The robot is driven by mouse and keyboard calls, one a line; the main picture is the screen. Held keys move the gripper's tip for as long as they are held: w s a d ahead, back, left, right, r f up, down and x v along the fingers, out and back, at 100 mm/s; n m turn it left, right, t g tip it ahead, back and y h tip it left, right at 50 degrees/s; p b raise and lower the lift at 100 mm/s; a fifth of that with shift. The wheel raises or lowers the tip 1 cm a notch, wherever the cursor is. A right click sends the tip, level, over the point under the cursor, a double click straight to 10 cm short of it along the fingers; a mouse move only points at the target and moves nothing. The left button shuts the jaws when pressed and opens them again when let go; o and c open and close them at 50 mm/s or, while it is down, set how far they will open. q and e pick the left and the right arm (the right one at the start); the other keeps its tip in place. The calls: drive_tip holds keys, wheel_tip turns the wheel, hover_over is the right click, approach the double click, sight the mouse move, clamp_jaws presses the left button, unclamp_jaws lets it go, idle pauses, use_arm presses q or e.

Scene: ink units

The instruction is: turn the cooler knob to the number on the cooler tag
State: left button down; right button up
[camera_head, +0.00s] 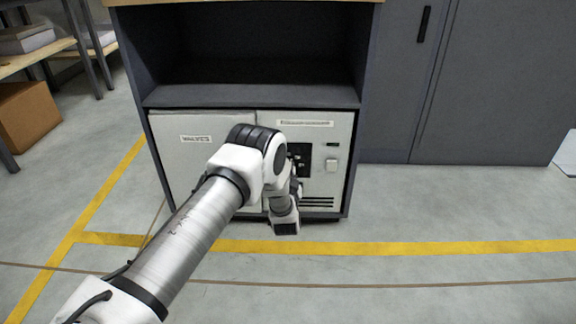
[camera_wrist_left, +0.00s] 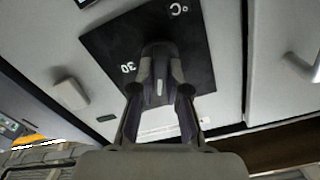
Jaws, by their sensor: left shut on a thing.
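The cooler panel (camera_head: 316,137) is the right white front in the low cabinet bay. Its black dial plate (camera_head: 304,151) is partly hidden behind my left arm. In the left wrist view the plate (camera_wrist_left: 105,48) shows upside down, with "30" and "°C" readable. My left gripper (camera_wrist_left: 160,88) is shut on the dark cooler knob (camera_wrist_left: 160,72) at the middle of the plate. A pale mark shows between the fingers. Other dial numbers are hidden. A white label strip (camera_head: 305,123) is on the panel top, its text too small to read. My right gripper is not in view.
A white square button (camera_head: 332,165) stands out right of the dial plate. The left door (camera_head: 185,155) carries a "VALVES" label. An empty shelf bay (camera_head: 250,75) is above. The floor in front is clear, with yellow lines (camera_head: 400,247).

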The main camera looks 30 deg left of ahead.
use_arm(q)
drive_tip(key=shift+d+f+m+p, duration=0.15)
drive_tip(key=shift+m+p, duration=1.35)
drive_tip(key=shift+m, duration=1.75)
drive_tip(key=shift+f+m+p, duration=0.1)
drive_tip(key=shift+m+p, duration=1.35)
drive_tip(key=shift+m, duration=1.8)
drive_tip(key=c, duration=1.2)
unclamp_jaws()
drive_tip(key=shift+o, duration=0.2)
